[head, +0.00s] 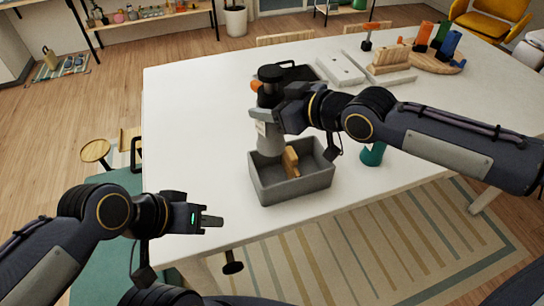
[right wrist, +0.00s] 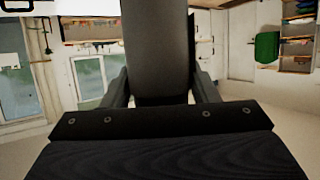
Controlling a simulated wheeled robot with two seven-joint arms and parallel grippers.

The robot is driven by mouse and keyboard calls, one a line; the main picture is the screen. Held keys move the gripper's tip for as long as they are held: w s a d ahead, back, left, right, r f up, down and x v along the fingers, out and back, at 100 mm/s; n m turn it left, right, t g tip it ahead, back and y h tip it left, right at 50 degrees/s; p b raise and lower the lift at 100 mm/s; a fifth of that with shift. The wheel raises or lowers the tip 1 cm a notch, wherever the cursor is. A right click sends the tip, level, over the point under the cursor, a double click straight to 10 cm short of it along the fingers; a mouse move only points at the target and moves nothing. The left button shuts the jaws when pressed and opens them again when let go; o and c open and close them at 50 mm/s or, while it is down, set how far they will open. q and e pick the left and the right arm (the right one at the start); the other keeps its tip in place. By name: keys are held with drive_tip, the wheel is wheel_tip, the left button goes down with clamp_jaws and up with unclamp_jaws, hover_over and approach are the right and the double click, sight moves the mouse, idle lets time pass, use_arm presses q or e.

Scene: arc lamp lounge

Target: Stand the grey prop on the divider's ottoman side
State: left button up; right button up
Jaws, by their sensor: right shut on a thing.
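My right gripper (head: 278,118) is shut on the grey prop (head: 271,143), a bottle-like thing with a dark top. It is roughly upright over the left part of a grey open bin (head: 290,193). I cannot tell whether its base touches the bin floor. A tan upright piece (head: 291,161), seemingly the divider, stands in the bin just right of the prop. In the right wrist view the prop (right wrist: 155,50) is a wide dark grey body between the fingers. My left gripper (head: 208,221) is empty beside the table's front left edge; its finger gap is not clear.
A teal seat (head: 110,185), perhaps the ottoman, is left of the white table (head: 190,130). A teal object (head: 373,154) stands right of the bin, below my right arm. A dark tray (head: 300,72) and wooden blocks (head: 390,58) are behind. The table's left part is clear.

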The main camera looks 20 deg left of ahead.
sight(271, 140)
wheel_tip(271, 140, down, 10)
drive_tip(key=shift+f+b, duration=0.1)
drive_tip(key=shift+b, duration=0.75)
drive_tip(key=shift+f+b, duration=0.45)
drive_tip(key=shift+f, duration=1.5)
drive_tip(key=shift+f, duration=0.2)
drive_tip(key=o, duration=1.4)
drive_tip(key=shift+c, duration=0.2)
drive_tip(key=p+v, duration=0.5)
drive_tip(key=v, duration=0.7)
